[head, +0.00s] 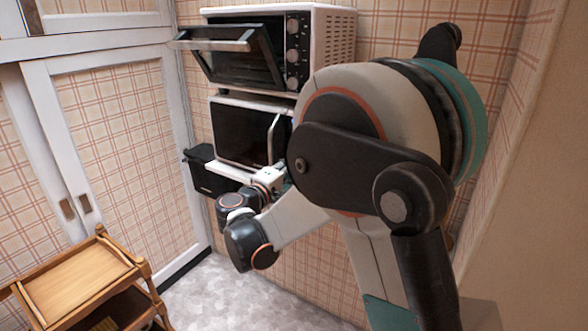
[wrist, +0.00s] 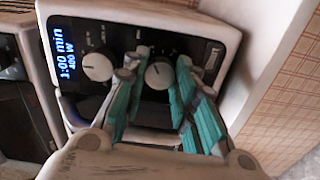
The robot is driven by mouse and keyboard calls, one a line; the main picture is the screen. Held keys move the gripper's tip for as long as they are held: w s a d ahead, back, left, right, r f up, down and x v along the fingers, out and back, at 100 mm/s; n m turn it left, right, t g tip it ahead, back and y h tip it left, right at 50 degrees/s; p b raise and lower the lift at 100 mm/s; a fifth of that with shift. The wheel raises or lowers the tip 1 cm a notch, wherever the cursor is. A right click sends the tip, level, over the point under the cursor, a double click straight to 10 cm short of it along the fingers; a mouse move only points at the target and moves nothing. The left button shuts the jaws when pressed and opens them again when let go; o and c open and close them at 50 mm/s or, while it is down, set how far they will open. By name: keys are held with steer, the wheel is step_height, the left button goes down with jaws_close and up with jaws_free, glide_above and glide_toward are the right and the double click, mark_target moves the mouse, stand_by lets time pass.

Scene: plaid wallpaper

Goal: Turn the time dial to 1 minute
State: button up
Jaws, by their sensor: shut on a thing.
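The microwave (head: 235,130) stands on a white shelf in the head view. Its dark control panel (wrist: 200,45) fills the upper wrist view, turned sideways. The lit blue display (wrist: 68,55) reads 1:00 min, with a smaller line that looks like 480 W. Two pale round dials sit on the panel: one nearer the display (wrist: 97,66) and one farther from it (wrist: 158,75). My gripper (wrist: 156,68), with teal fingers, is shut on the dial farther from the display, one finger on each side. In the head view my arm hides most of the panel.
A toaster oven (head: 325,30) with its door (head: 240,60) hanging open sits above the microwave. A wooden cart (head: 80,275) stands at lower left before white cabinet doors (head: 125,120). The grey floor (head: 230,295) between is clear.

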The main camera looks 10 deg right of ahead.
steer(key=o, duration=1.1)
steer(key=v, duration=1.2)
